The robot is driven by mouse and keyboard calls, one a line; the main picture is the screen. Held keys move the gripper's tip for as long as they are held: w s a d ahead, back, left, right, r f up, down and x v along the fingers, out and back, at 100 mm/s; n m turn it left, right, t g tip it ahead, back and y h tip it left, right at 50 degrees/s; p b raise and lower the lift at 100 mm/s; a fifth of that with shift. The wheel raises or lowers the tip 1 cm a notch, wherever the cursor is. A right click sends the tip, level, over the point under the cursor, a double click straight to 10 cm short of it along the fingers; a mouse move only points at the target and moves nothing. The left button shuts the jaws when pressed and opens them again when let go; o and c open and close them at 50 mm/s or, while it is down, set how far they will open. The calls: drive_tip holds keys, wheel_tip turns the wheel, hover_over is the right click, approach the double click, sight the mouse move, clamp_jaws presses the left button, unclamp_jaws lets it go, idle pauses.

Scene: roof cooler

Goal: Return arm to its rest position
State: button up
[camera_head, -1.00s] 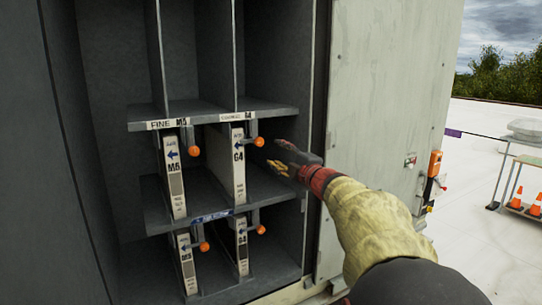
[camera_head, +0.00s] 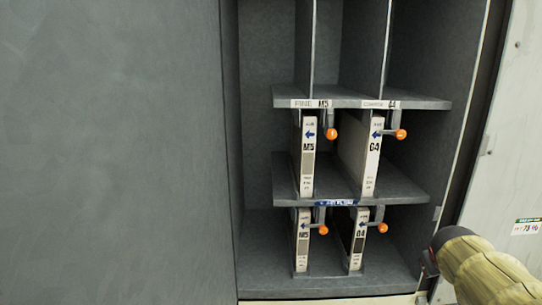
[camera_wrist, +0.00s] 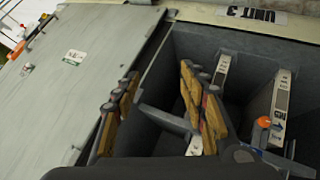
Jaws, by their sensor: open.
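My gripper (camera_wrist: 160,78) shows in the wrist view with its yellow-padded fingers spread apart and nothing between them. It is in front of the open cabinet, near the opening's edge beside the pale door panel (camera_wrist: 82,85). In the head view only my sleeved arm shows at the lower right; the gripper itself is out of that picture. The cabinet shelves (camera_head: 420,103) hold white-edged filters labelled M5 (camera_head: 308,160) and G4 (camera_head: 373,160) on the middle level, with another pair below. My gripper touches none of them in the wrist view.
Orange-knobbed latches (camera_head: 401,134) stick out in front of the filters. A large grey panel (camera_head: 110,150) fills the left of the head view. The pale door (camera_head: 515,150) stands at the right. The upper compartments look empty.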

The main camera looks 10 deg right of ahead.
drive_tip(key=s+a+f+n+y+b, duration=0.1)
drive_tip(key=s+a+f+y, duration=0.1)
drive_tip(key=a, duration=1)
drive_tip(key=s+a+f+n+y+b, duration=0.1)
drive_tip(key=s+a+f, duration=0.4)
drive_tip(key=a, duration=0.7)
drive_tip(key=s+a+f+n+y+b, duration=0.1)
drive_tip(key=s+a+f+y+b, duration=0.2)
drive_tip(key=a, duration=0.9)
drive_tip(key=shift+s+f+y, duration=0.35)
drive_tip(key=shift+s+y, duration=0.25)
drive_tip(key=shift+y, duration=0.1)
drive_tip(key=shift+a, duration=0.1)
